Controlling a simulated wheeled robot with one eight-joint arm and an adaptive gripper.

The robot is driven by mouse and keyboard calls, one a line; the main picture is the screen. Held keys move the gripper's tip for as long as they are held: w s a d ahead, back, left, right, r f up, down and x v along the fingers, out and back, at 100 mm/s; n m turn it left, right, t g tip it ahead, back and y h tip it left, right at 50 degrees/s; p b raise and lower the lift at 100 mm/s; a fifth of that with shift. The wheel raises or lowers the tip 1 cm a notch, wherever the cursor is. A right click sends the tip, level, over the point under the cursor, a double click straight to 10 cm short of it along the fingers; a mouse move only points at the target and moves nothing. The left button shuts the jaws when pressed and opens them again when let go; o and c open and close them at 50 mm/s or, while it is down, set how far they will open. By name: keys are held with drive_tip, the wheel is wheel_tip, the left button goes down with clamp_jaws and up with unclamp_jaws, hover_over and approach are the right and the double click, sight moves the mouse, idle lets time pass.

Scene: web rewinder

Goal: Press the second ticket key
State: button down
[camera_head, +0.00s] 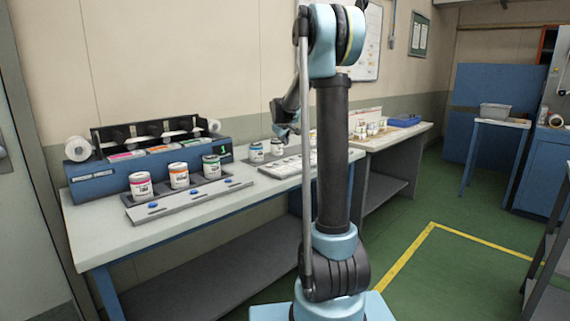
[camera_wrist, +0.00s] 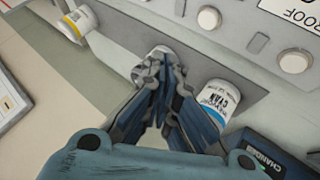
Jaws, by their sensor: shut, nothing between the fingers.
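My gripper (camera_wrist: 164,78) is shut in the wrist view, its two fingers together and empty. Its tips are in front of a pale round container (camera_wrist: 146,64), which they partly cover. Whether they touch it cannot be told. Pale round keys (camera_wrist: 209,18) and (camera_wrist: 294,62) sit on a light panel at the upper right, apart from the fingers; the panel's card (camera_wrist: 296,12) reads "OOF" at its cut edge. In the head view a white panel (camera_head: 283,167) lies on the bench, partly behind my arm. Which key is the second ticket key cannot be told.
A can marked "CYAN" (camera_wrist: 218,100) stands close right of the fingers. Another can (camera_wrist: 77,25) is at upper left. In the head view, several ink cans (camera_head: 179,176) stand before the blue machine (camera_head: 90,180). A grey strip (camera_head: 188,201) with blue buttons lies along the bench's front.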

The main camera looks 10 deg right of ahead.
drive_tip(key=shift+f, duration=3.05)
drive_tip(key=shift+f, duration=0.3)
drive_tip(key=shift+f, duration=0.4)
drive_tip(key=shift+r, duration=0.8)
drive_tip(key=shift+r, duration=2.55)
